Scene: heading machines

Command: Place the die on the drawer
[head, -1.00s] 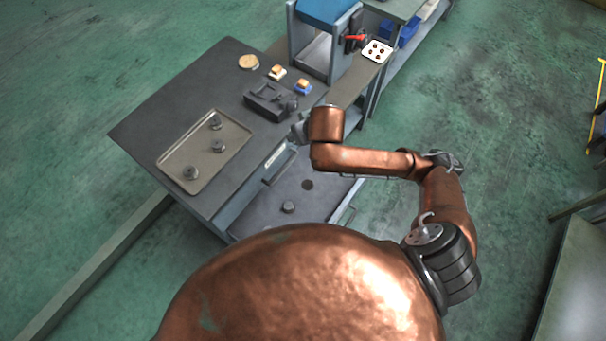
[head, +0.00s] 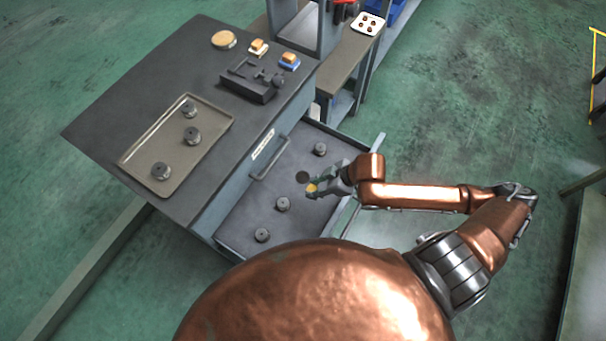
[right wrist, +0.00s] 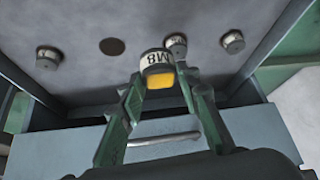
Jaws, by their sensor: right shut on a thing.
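My right gripper (head: 312,188) is over the open drawer (head: 240,222), close to a dark round spot (head: 302,177) on its floor. It is shut on a die with a yellow part, seen in the head view. In the right wrist view the die (right wrist: 155,62) shows a pale band marked "M8" and sits between the fingertips (right wrist: 160,85). The dark spot (right wrist: 113,46) shows a little left of the die there, apart from it. Other dies stand on the drawer floor (head: 320,149), (head: 283,204), (head: 262,235). I cannot tell the held die's exact height. My left gripper is out of view.
A tray (head: 135,160) with three grey dies lies on the bench top (head: 105,115). A dark vise-like fixture (head: 250,83), two small blocks and a round yellowish disc (head: 223,40) are behind it.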

